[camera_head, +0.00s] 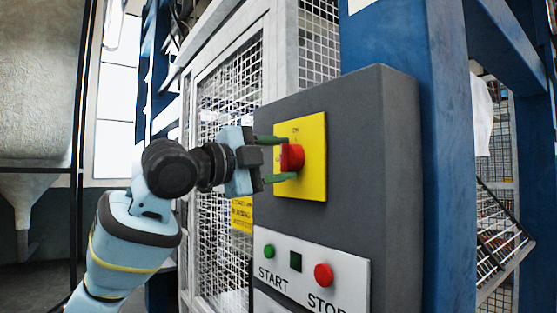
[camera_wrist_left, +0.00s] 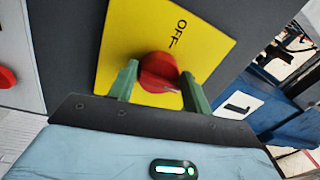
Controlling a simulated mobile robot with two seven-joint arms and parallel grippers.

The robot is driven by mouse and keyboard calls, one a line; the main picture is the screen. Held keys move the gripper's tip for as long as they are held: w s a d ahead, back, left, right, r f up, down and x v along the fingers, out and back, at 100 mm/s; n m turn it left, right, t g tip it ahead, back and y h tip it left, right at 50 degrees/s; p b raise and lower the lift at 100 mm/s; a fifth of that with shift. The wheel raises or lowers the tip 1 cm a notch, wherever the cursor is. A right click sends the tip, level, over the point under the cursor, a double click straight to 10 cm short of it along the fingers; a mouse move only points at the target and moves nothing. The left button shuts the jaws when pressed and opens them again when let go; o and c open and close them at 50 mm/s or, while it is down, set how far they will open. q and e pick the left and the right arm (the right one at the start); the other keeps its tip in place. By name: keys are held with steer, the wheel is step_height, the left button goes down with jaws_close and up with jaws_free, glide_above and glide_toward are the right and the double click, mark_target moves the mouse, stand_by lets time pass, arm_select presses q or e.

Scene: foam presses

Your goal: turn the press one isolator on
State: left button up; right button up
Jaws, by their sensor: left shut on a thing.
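The isolator is a red rotary knob (camera_head: 292,157) on a yellow square plate (camera_head: 314,170), on the front of a grey cabinet (camera_head: 375,130). The word ON shows at the plate's top in the head view, and OFF shows on the plate in the left wrist view (camera_wrist_left: 184,30). My left gripper (camera_head: 279,160) has its two green fingers on either side of the knob, shut on it. The knob also shows between the fingers in the left wrist view (camera_wrist_left: 158,72). Which mark the knob points to, I cannot tell. My right gripper is not in view.
Below the isolator is a panel (camera_head: 345,283) with a green START button (camera_head: 269,251) and a red STOP button (camera_head: 323,275). A white mesh guard (camera_head: 228,90) stands left of the cabinet. A blue post (camera_head: 446,150) stands close on its right.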

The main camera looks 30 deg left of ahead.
arm_select(q)
steer(key=shift+w+d+f, duration=0.15)
steer(key=shift+f, duration=0.2)
steer(key=o, duration=0.9)
steer(key=shift+r, duration=0.2)
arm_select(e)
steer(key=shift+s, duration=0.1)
arm_select(q)
steer(key=shift+s, duration=0.2)
steer(key=shift+v, duration=3.85)
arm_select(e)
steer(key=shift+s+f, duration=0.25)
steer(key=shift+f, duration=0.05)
arm_select(q)
steer(key=shift+w, duration=0.1)
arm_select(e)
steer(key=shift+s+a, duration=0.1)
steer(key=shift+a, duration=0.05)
